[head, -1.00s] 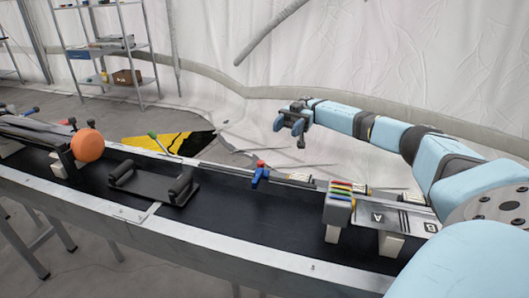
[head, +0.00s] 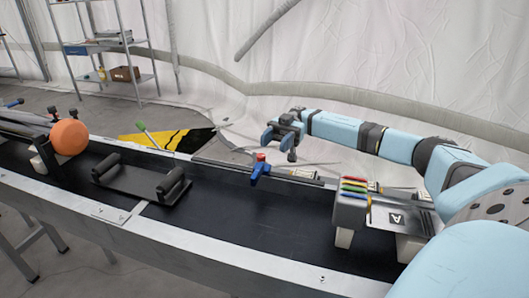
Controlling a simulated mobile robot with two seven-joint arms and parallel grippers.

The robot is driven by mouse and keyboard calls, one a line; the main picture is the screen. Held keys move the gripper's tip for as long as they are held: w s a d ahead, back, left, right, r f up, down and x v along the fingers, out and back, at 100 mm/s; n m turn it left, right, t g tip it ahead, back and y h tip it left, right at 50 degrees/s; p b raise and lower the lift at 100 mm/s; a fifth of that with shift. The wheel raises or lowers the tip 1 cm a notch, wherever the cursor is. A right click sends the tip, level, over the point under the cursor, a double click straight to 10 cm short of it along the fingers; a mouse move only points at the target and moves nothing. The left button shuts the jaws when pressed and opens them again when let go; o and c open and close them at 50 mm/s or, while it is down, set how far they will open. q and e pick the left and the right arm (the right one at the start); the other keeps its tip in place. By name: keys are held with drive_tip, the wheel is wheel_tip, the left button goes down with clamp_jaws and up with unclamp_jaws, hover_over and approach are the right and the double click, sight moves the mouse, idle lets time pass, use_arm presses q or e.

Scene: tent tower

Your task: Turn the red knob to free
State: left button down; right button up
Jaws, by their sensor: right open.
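A small red knob (head: 261,156) sits on top of a blue lever-like piece (head: 259,171) at the far rail of the black-topped bench. My right gripper (head: 280,146) comes in from the right and is open, with nothing between its fingers. In the picture it is just above and to the right of the red knob, apart from it. My left gripper is not in view.
A block with coloured strips (head: 352,190) and a plate marked A (head: 396,219) stand at right on the bench (head: 230,215).

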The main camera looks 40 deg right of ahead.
sight(262, 154)
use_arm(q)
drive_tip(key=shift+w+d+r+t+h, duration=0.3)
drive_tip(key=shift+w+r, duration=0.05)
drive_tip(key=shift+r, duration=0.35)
use_arm(e)
drive_tip(key=x, duration=0.6)
clamp_jaws()
drive_tip(key=n+g, duration=0.1)
drive_tip(key=n+g+h, duration=0.1)
drive_tip(key=g, duration=0.1)
drive_tip(key=n+g+h, duration=0.1)
drive_tip(key=shift+w+a+f+g, duration=0.1)
drive_tip(key=shift+w+f+g, duration=0.2)
drive_tip(key=shift+w, duration=0.05)
drive_tip(key=n+g+h+b, duration=0.1)
drive_tip(key=b, duration=0.2)
drive_tip(key=shift+r+b, duration=0.1)
drive_tip(key=shift+b, duration=0.3)
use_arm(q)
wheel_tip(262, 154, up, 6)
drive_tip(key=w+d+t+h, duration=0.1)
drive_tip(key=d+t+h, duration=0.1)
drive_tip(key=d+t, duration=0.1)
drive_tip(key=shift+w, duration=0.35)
use_arm(e)
drive_tip(key=shift+r+n+g, duration=0.15)
drive_tip(key=shift+n+g, duration=0.15)
drive_tip(key=shift+g, duration=0.1)
